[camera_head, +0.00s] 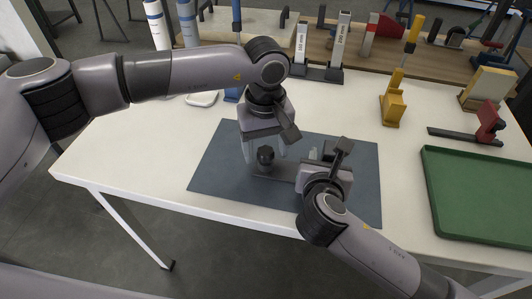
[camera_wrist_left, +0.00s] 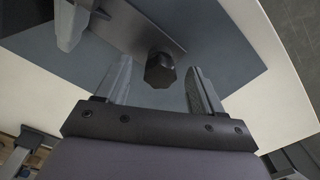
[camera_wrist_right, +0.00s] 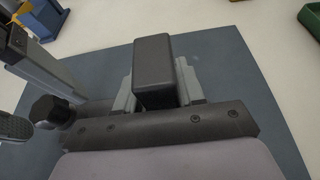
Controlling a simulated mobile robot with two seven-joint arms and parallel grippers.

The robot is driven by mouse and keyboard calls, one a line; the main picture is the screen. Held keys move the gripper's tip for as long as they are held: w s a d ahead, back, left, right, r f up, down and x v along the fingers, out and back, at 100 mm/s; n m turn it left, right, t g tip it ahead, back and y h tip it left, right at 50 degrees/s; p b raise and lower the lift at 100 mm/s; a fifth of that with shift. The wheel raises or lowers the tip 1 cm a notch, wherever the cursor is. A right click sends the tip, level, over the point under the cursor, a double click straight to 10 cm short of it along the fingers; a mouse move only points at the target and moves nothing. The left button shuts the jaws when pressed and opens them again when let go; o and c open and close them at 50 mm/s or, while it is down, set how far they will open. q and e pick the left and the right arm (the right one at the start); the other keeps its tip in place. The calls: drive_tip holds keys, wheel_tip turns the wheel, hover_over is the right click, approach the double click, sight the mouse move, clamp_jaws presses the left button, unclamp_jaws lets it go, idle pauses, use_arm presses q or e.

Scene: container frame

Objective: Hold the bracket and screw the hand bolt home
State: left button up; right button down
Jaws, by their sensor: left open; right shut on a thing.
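The bracket is a flat grey metal strip (camera_wrist_left: 140,25) lying over the dark mat. The hand bolt (camera_head: 265,155) has a black knob and stands upright at the bracket's left end. My left gripper (camera_head: 264,154) points down, open, with one finger on each side of the knob. In the left wrist view the knob (camera_wrist_left: 160,69) sits between the fingers with gaps on both sides. My right gripper (camera_wrist_right: 158,85) is shut at the bracket's other end, with a dark block between its fingers. How far the bolt is screwed in is hidden.
The dark mat (camera_head: 215,165) lies on a white table (camera_head: 130,140). A green tray (camera_head: 485,200) is at the right. A red-and-black clamp (camera_head: 487,125), a yellow tool (camera_head: 393,105) and upright gauges (camera_head: 338,45) stand behind. The mat's left part is clear.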

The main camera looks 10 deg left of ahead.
drive_tip(key=shift+s+f, duration=0.15)
drive_tip(key=shift+f, duration=0.25)
use_arm(q)
wheel_tip(320, 180, up, 9)
drive_tip(key=shift+r, duration=0.2)
drive_tip(key=shift+s, duration=0.1)
use_arm(e)
drive_tip(key=c, duration=0.9)
unclamp_jaws()
drive_tip(key=o, duration=0.3)
drive_tip(key=shift+r, duration=0.2)
